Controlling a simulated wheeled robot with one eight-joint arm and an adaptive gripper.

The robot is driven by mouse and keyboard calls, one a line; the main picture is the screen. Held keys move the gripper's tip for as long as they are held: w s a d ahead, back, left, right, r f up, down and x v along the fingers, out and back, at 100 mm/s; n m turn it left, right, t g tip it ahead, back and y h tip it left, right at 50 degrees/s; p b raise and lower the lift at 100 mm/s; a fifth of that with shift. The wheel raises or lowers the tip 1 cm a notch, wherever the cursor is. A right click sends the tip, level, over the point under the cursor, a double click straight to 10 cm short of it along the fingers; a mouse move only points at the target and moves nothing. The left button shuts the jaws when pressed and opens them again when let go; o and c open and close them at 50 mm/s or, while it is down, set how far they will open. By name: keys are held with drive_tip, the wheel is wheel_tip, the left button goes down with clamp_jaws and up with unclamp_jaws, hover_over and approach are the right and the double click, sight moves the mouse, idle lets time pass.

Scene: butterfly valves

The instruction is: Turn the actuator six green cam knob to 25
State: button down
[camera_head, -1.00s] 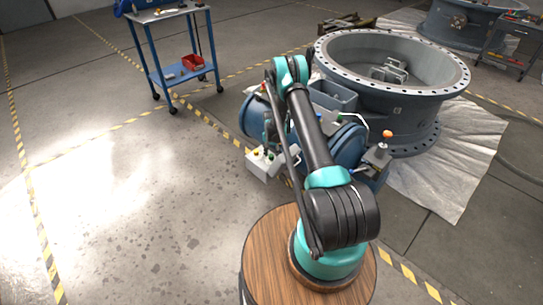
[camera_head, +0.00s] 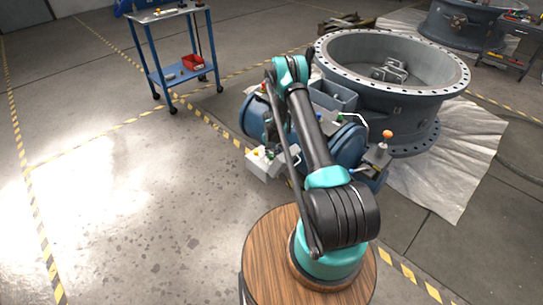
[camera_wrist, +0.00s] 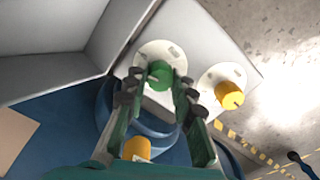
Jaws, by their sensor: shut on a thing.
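The green cam knob (camera_wrist: 160,74) shows in the wrist view on a pale round dial plate (camera_wrist: 160,53) with small dark marks that I cannot read. My gripper (camera_wrist: 158,93) has its two dark fingertips on either side of this knob and is shut on it. In the head view my arm hides the gripper and the knob. The actuator (camera_head: 348,148) is a blue body in front of the large grey valve ring. The knob's exact angle is too small to read.
A yellow knob (camera_wrist: 229,96) on its own dial sits just right of the green one. Another yellow knob (camera_wrist: 138,149) lies below, near my gripper. A grey box wall (camera_wrist: 60,68) rises at left. The large valve (camera_head: 400,100) stands behind; a blue cart (camera_head: 178,72) is at the back left.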

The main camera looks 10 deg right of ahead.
sight(271, 155)
drive_tip(key=n, duration=0.9)
drive_tip(key=shift+n, duration=0.3)
idle(0.5)
drive_tip(key=c, duration=1.3)
unclamp_jaws()
drive_tip(key=shift+o, duration=0.2)
drive_tip(key=shift+a, duration=0.1)
wheel_tip(271, 155, up, 12)
